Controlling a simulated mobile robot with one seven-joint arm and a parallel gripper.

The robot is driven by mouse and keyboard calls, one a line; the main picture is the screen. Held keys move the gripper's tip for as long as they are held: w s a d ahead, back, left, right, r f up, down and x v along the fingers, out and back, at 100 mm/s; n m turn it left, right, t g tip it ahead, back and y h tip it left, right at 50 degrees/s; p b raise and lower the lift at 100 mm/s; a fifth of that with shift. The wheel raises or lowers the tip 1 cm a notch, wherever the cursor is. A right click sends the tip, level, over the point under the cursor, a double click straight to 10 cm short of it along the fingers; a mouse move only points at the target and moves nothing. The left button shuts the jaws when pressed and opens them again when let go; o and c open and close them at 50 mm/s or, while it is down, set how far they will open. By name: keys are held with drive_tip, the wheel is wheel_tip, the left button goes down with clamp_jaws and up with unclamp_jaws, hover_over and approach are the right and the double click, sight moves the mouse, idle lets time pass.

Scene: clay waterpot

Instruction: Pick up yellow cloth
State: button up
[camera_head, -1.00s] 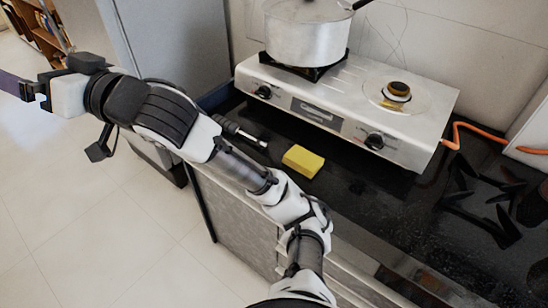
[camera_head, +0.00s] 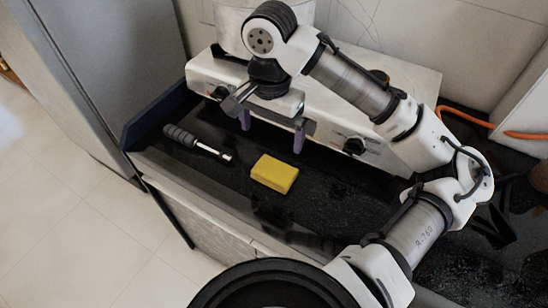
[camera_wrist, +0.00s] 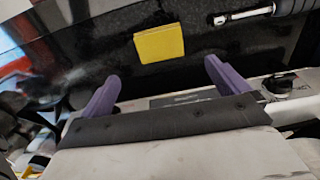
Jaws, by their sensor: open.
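The yellow cloth (camera_head: 274,173) looks like a folded rectangular block and lies flat on the black countertop in front of the stove. It also shows in the wrist view (camera_wrist: 159,43), above the space between the fingers. My gripper (camera_head: 271,135) is open and empty. Its two purple fingers point down in front of the stove, behind the cloth and apart from it. The fingers show in the wrist view too (camera_wrist: 160,82), spread wide on either side below the cloth.
A silver gas stove (camera_head: 215,78) stands right behind my gripper, with a pot (camera_head: 232,28) partly hidden by my arm. A black-handled tool (camera_head: 196,142) lies left of the cloth. A black pan-support grate and orange hose (camera_head: 470,122) are at right. The counter's front edge is near the cloth.

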hover_over(274, 171)
drive_tip(key=f, duration=0.8)
drive_tip(key=shift+s+a+f, duration=0.2)
drive_tip(key=shift+s+a, duration=0.1)
drive_tip(key=shift+s, duration=0.05)
drive_tip(key=f, duration=0.4)
drive_tip(key=shift+w+d+f, duration=0.1)
drive_tip(key=shift+w+d, duration=0.25)
drive_tip(key=shift+f, duration=0.5)
drive_tip(key=c, duration=0.7)
